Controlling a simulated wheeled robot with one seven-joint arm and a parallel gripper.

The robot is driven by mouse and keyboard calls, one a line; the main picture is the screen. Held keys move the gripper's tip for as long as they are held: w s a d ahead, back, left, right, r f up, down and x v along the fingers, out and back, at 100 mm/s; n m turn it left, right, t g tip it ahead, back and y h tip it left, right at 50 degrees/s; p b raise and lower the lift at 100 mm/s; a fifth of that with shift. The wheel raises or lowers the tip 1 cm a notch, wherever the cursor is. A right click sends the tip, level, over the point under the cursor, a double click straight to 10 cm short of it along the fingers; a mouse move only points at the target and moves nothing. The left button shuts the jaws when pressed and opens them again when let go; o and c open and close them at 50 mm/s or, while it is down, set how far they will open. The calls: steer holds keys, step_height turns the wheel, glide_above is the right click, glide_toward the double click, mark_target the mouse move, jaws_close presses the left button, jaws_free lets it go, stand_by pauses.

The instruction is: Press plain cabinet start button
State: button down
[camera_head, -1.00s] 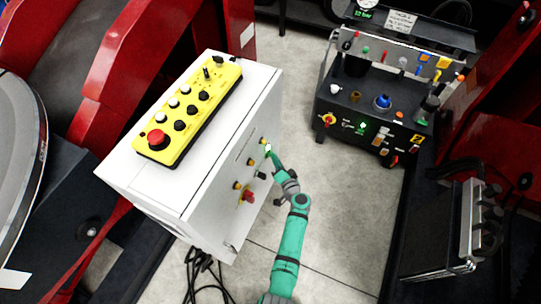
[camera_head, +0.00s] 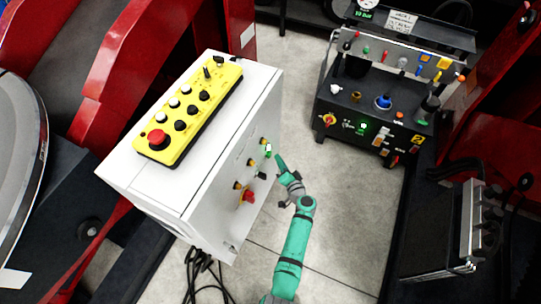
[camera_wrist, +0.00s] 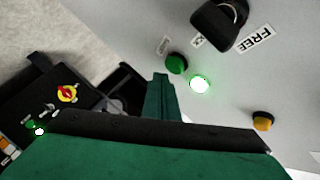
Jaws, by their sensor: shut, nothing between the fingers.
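The plain white cabinet (camera_head: 190,185) stands left of centre, with small controls on its right-hand side panel. A green button (camera_wrist: 177,64) shows in the wrist view, beside a brightly lit green-white lamp (camera_wrist: 200,84). In the head view the lit lamp (camera_head: 268,147) is near the panel's far end. My gripper (camera_head: 279,157) is shut and empty, a short way right of the panel and apart from it. In the wrist view my closed fingers (camera_wrist: 161,78) appear just below and left of the green button. The panel labels are mostly too small to read.
A yellow control box (camera_head: 190,112) with a red mushroom button lies on the cabinet top. A black equipment cart (camera_head: 375,105) stands at right. Grey floor (camera_head: 340,200) is clear between them; black cables lie below the cabinet.

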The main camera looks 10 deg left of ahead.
steer(key=d, duration=0.1)
steer(key=s+d, duration=0.1)
steer(key=d, duration=0.2)
steer(key=shift+s+d, duration=0.3)
steer(key=shift+d, duration=0.1)
stand_by(0.6)
